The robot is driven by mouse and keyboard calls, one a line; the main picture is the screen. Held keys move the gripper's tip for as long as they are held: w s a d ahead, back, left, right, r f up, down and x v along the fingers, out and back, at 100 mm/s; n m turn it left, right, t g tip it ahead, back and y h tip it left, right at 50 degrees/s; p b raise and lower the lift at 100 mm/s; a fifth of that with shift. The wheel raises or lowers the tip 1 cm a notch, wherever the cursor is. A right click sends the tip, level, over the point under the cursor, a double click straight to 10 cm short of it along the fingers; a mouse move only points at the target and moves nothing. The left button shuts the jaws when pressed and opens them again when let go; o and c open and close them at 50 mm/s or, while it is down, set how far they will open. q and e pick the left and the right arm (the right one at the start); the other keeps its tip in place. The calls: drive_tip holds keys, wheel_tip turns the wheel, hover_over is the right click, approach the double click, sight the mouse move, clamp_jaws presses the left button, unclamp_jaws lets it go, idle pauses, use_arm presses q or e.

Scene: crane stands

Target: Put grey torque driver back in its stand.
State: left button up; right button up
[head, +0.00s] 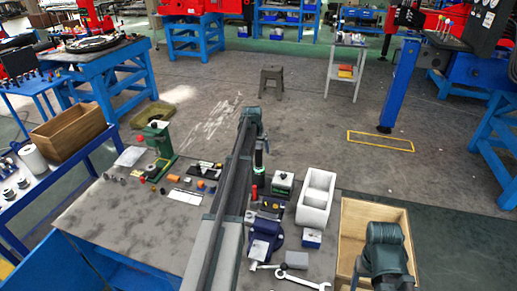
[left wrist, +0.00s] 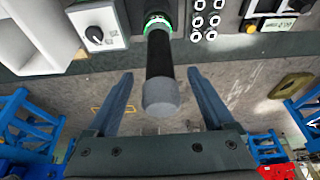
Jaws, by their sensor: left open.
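The torque driver (left wrist: 160,62), black with a grey end cap and a green lit ring, stands between the fingers of my left gripper (left wrist: 160,73) in the left wrist view. The gripper is open, with a gap on each side of the driver. In the head view the driver (head: 259,158) stands upright below the end of my left arm, its green ring low down. Its lower end and whatever holds it are mostly hidden, so I cannot tell how it is seated. My right arm shows at the lower right; its gripper is not visible.
A dial box (head: 282,184) stands close beside the driver, with a white bin (head: 316,197) to its right. A blue vise (head: 265,238) and wrenches (head: 290,275) lie nearer. A green press (head: 158,140) and small parts are left on the grey table (head: 120,215).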

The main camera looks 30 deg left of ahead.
use_arm(q)
drive_tip(key=shift+p+v, duration=2.3)
drive_tip(key=shift+v, duration=0.2)
drive_tip(key=shift+r, duration=0.1)
wheel_tip(320, 180, up, 13)
drive_tip(key=p, duration=1.3)
hover_over(258, 143)
drive_tip(key=s+d, duration=0.1)
drive_tip(key=s, duration=0.5)
drive_tip(key=shift+w+d, duration=0.15)
drive_tip(key=shift+w, duration=0.05)
drive_tip(key=s+d+f+m+g+b, duration=0.15)
drive_tip(key=s+d+f+b, duration=0.35)
drive_tip(key=d, duration=0.6)
drive_tip(key=s+d+f+m+b, duration=0.1)
drive_tip(key=s+d+f+m, duration=0.1)
drive_tip(key=s+d, duration=0.75)
drive_tip(key=s+d+f+m+g+b, duration=0.1)
drive_tip(key=s+d+f+b, duration=0.25)
drive_tip(key=d, duration=1.05)
drive_tip(key=s+d+f+m+g+b, duration=0.1)
drive_tip(key=s+d, duration=0.3)
drive_tip(key=s, duration=0.2)
drive_tip(key=s+d+f+m+b, duration=0.1)
drive_tip(key=s+d+f+b, duration=0.1)
drive_tip(key=s, duration=0.5)
drive_tip(key=shift+s+d+f+g+y, duration=0.2)
drive_tip(key=shift+d+f+g+y, duration=0.15)
drive_tip(key=shift+d, duration=0.5)
